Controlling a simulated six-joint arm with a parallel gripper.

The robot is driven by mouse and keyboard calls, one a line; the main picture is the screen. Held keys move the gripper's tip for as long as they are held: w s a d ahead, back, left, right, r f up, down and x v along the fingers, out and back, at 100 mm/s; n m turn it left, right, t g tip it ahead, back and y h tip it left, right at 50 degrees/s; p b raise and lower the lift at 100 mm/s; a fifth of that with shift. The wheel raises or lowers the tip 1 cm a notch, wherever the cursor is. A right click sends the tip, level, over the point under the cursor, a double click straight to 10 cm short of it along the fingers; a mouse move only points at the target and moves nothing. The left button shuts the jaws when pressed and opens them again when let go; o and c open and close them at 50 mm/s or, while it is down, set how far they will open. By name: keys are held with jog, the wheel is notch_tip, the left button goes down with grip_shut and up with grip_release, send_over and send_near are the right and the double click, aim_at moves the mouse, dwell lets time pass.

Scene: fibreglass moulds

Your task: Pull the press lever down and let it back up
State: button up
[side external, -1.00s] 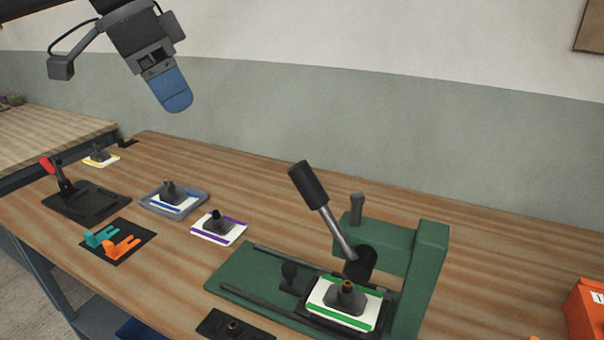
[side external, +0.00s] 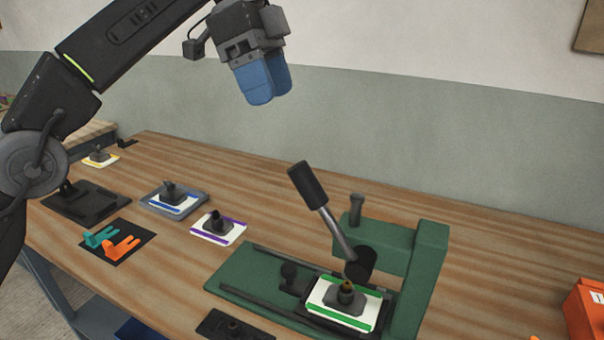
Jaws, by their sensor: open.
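The green press (side external: 428,250) stands on the right part of the bench. Its lever (side external: 338,232) tilts up and to the left and ends in a black grip (side external: 308,185). A white plate with green stripes (side external: 328,292) and a dark knobbed block lies under the press head. My gripper (side external: 268,90) has blue fingers pointing down. It is open and empty, high up and left of the lever, apart from it.
Plates with purple (side external: 233,237), blue (side external: 158,206) and yellow (side external: 90,161) stripes lie to the left. Teal and orange forks (side external: 122,249) lie on a black mat. An orange box (side external: 585,315) sits at the right edge. The bench behind the press is clear.

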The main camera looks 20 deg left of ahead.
aim_at(302, 175)
jog(key=shift+x, duration=6.6)
jog(key=shift+a+f, duration=0.1)
jog(key=shift+a, duration=0.05)
grip_shut()
